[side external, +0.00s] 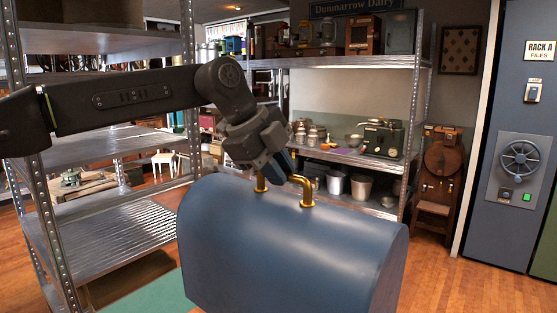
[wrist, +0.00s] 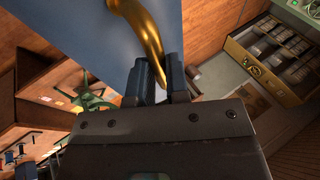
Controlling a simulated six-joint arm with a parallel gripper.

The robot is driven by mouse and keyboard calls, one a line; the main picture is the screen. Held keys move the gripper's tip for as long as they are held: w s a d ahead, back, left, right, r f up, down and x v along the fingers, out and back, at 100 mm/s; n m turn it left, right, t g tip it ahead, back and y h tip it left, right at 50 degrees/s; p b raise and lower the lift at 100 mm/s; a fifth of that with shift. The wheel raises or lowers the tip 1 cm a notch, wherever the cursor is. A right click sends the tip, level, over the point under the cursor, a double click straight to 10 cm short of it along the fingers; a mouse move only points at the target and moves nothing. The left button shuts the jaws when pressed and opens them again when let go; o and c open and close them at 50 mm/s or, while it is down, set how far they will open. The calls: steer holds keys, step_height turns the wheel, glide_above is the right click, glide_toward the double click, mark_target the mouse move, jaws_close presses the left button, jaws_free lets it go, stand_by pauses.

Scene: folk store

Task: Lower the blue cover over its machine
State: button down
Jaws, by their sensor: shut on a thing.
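The large blue cover (side external: 290,238) has a rounded top and fills the lower middle of the side view. A brass handle (side external: 306,190) arches over its top. My gripper (side external: 285,168) reaches down from the upper left and is shut on this handle. In the wrist view the two dark fingertips (wrist: 161,75) close at the brass handle (wrist: 145,35), with the blue cover (wrist: 100,30) beyond them. The cover looks about level. Its lower edge is mostly out of frame, so I cannot tell its height. I cannot make out its machine; the cover may hide it.
A green surface (side external: 150,290) lies at lower left of the cover. A metal rack (side external: 95,215) stands close on the left. Behind is another rack (side external: 345,155) with pots and a grey-green machine (side external: 383,138). Open wooden floor (side external: 470,275) lies to the right.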

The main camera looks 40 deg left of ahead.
mark_target(281, 198)
steer(key=shift+f, duration=2.35)
step_height(281, 198, down, 8)
stand_by(0.4)
steer(key=shift+f, duration=2.5)
step_height(281, 198, down, 3)
steer(key=shift+r, duration=0.2)
